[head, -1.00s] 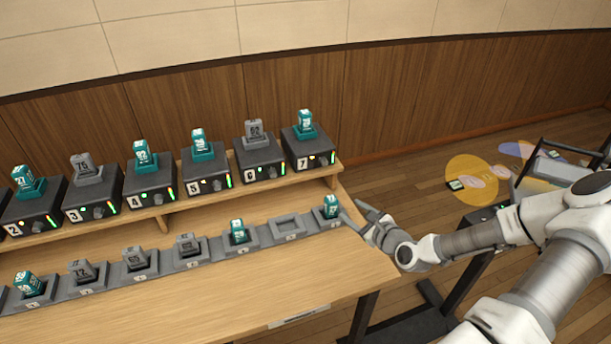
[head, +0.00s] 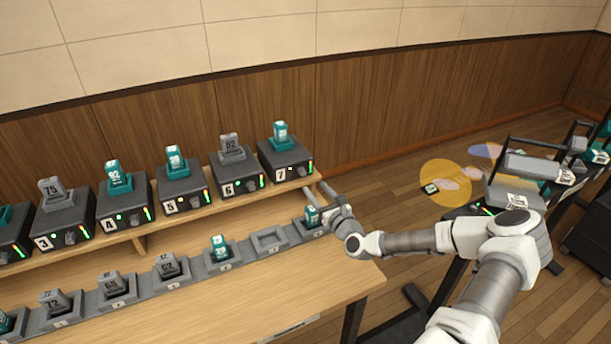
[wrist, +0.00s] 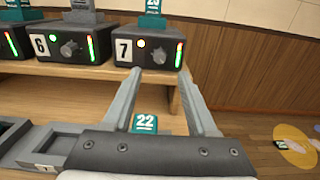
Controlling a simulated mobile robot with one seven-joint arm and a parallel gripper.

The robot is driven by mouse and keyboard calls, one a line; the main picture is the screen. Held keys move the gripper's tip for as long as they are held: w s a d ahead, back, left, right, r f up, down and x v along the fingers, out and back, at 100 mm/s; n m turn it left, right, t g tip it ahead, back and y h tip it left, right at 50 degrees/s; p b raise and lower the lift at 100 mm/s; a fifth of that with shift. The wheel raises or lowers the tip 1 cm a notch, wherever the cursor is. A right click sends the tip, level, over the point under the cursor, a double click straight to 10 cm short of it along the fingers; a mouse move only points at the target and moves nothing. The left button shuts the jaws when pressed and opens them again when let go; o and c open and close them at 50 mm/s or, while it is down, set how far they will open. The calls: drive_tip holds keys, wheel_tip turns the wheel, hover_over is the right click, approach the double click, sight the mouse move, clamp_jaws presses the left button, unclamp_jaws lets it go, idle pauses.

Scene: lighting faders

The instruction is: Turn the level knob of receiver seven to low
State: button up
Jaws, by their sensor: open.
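Receiver seven (head: 286,164) is a dark box at the right end of the raised shelf, with a teal block standing on top. The wrist view shows its front (wrist: 127,50) with the white 7 label, a lit yellow lamp, a dark round level knob (wrist: 158,57) and a mostly green level bar (wrist: 179,54). The way the knob points is too small to tell. My gripper (wrist: 158,72) is open and empty. Its two fingers point at the front of receiver seven, to either side of the knob in that view. I cannot tell any contact with the box.
Receiver six (wrist: 67,45) stands just left of seven. A teal block marked 22 (wrist: 145,123) sits in the slot below my fingers, on the lower row. The wooden shelf (head: 215,208) runs under the receivers.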

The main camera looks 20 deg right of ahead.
sight(304, 173)
drive_tip(key=w, duration=0.8)
drive_tip(key=shift+w+a, duration=0.1)
drive_tip(key=shift+a, duration=0.1)
clamp_jaws()
